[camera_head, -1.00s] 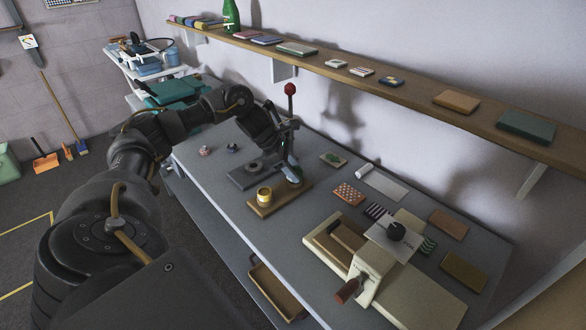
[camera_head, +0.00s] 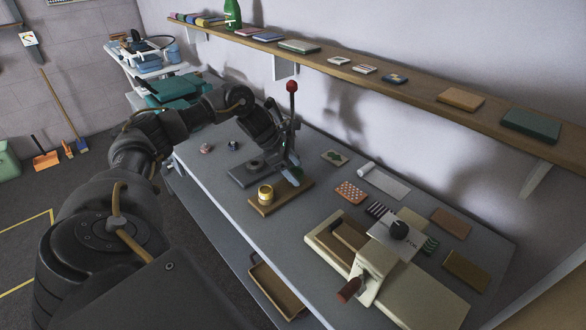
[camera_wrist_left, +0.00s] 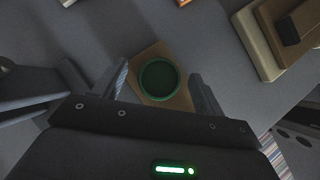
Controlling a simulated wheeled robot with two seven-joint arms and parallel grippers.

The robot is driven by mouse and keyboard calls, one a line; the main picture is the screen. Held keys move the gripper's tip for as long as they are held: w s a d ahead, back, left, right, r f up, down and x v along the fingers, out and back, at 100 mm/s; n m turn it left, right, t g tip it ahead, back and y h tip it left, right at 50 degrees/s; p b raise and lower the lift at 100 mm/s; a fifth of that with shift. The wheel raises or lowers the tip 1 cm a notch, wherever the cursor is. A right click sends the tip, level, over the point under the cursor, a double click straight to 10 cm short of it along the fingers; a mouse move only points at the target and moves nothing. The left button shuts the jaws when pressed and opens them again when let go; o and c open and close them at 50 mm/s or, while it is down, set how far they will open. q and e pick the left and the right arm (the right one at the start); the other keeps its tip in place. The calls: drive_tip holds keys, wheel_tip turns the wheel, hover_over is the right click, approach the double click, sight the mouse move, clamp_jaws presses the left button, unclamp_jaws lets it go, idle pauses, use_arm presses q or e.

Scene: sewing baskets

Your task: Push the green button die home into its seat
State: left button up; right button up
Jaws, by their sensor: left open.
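The green button die (camera_wrist_left: 159,77) shows as a round, dark green cup in the left wrist view. It lies over a brown wooden board (camera_wrist_left: 154,50), between the spread fingers of my left gripper (camera_wrist_left: 160,80), which is open. I cannot tell whether the fingers touch it or how deep it sits. In the head view my left gripper (camera_head: 291,172) is low beside the hand press with the red-knobbed lever (camera_head: 292,87), above the right end of the wooden board (camera_head: 284,200). The green die cannot be made out there. My right gripper is out of view.
A brass-yellow round piece (camera_head: 265,193) stands on the board's near-left part. A pink die (camera_head: 206,148) and a dark blue one (camera_head: 233,146) sit on the bench at left. A cream machine (camera_head: 372,270) stands at right. A shelf (camera_head: 420,98) runs along the wall.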

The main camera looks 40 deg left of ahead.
use_arm(q)
drive_tip(key=a+v, duration=0.1)
drive_tip(key=v, duration=0.9)
drive_tip(key=shift+s+b, duration=0.3)
drive_tip(key=shift+b, duration=0.15)
